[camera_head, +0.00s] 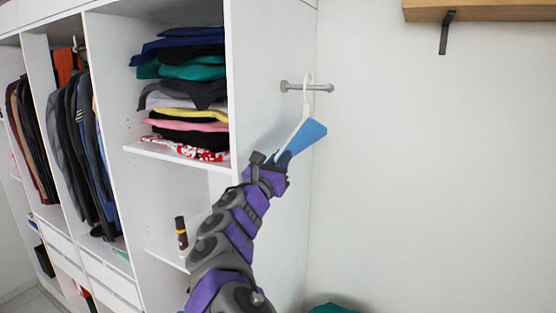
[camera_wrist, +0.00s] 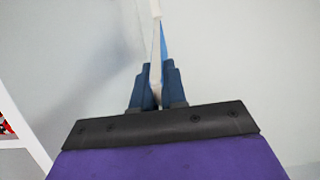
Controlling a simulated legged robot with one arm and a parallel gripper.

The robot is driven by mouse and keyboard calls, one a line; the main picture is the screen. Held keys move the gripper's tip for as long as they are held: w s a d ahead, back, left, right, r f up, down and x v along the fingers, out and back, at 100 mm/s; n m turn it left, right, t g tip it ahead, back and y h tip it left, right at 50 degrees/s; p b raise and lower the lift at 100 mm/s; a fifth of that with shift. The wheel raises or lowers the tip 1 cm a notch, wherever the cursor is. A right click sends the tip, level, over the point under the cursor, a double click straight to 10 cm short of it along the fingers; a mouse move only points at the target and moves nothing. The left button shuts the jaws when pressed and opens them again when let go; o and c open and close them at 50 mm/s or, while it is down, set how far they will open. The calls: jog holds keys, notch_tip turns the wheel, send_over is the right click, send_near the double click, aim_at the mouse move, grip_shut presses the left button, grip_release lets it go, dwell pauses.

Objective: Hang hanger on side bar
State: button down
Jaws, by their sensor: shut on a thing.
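The hanger (camera_head: 293,134) is white with a blue panel (camera_head: 307,136) on its right side. My gripper (camera_head: 282,157) is shut on its lower end, and the hanger points upward, tilted a little to the right. Its white hook reaches the grey side bar (camera_head: 319,87), which sticks out from the wardrobe's side panel. The top of the hook shows just above the bar; I cannot tell whether it rests on the bar. In the wrist view the hanger (camera_wrist: 156,45) is seen edge-on between my blue fingers (camera_wrist: 156,83), and the bar is not visible.
The open wardrobe at left holds folded clothes (camera_head: 185,88) on a shelf and hanging jackets (camera_head: 80,140). A brown bottle (camera_head: 181,232) stands on a lower shelf. A wooden wall shelf (camera_head: 480,10) with a dark bracket is at upper right. The wall between is bare.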

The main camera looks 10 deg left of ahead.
jog(key=shift+w+d+p, duration=0.1)
jog(key=shift+w+p, duration=0.25)
jog(key=shift+w, duration=0.4)
jog(key=shift+w+d+p, duration=0.35)
jog(key=shift+w+d, duration=0.05)
jog(key=shift+w, duration=0.2)
jog(key=shift+f, duration=0.3)
jog(key=shift+f+b, duration=0.6)
jog(key=shift+f, duration=0.8)
jog(key=c, duration=1.1)
grip_release()
jog(key=shift+a, duration=0.15)
